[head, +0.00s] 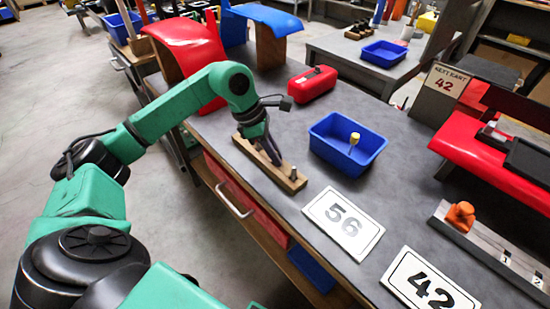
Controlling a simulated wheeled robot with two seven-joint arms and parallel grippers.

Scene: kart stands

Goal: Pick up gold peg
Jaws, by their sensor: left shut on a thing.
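A wooden block (284,182) lies on the dark tabletop, with a short grey peg (293,173) upright near its front end. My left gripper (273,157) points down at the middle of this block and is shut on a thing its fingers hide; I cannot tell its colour. A yellow-gold peg-like piece (354,139) stands in the small blue bin (333,155) right of the block, apart from the gripper. My right gripper is not in view.
A red case (312,84) lies behind the block. Number cards 56 (343,223) and 42 (427,284) lie in front. A grey rail with an orange piece (461,215) and a red panel (474,141) are at right. Red and blue curved panels stand at the back left.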

